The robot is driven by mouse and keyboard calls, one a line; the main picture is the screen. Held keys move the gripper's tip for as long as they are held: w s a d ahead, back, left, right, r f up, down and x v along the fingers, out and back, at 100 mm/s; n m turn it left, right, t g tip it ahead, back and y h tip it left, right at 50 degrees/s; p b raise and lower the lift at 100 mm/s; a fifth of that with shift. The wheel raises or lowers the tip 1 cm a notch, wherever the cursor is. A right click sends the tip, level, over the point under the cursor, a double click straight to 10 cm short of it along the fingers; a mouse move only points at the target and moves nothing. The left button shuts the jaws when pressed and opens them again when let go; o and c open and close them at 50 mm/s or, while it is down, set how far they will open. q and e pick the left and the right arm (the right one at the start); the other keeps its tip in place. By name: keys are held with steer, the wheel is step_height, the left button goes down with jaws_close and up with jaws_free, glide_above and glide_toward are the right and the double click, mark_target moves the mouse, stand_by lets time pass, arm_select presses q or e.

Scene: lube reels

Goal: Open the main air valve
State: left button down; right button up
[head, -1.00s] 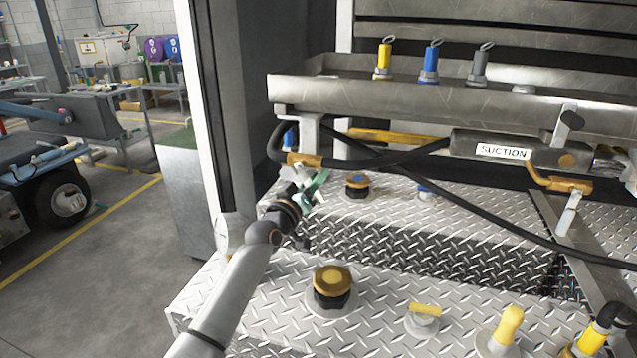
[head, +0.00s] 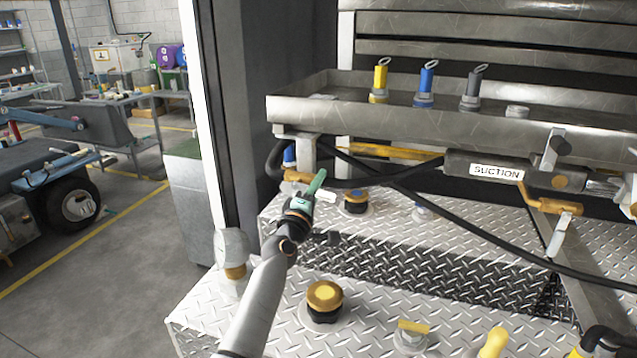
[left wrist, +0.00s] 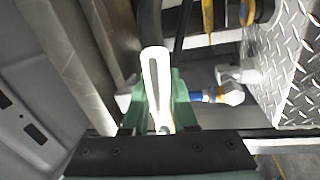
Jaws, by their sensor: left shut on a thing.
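My left gripper (head: 311,189) has green fingers. In the head view it is at the left end of the tread-plate steps, just below the tray's left corner. In the left wrist view its fingers are shut on a pale, long lever (left wrist: 157,80), which looks like the valve's handle. The lever's far end meets a dark rounded part. The valve body is not clearly seen, and I cannot tell how far the lever is turned. My right gripper is not in view.
A black hose (head: 410,162) runs close by my left gripper. A black and gold cap (head: 355,200) stands to its right, another (head: 324,301) below. The metal tray (head: 450,115) is above. A dark post (head: 240,110) stands left; open floor lies beyond.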

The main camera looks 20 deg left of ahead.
arm_select(q)
steer(key=shift+r+n+y+p, duration=0.3)
steer(key=shift+r+n+p, duration=0.05)
steer(key=shift+n, duration=0.65)
steer(key=c, duration=0.7)
jaws_free()
steer(key=shift+r, duration=0.1)
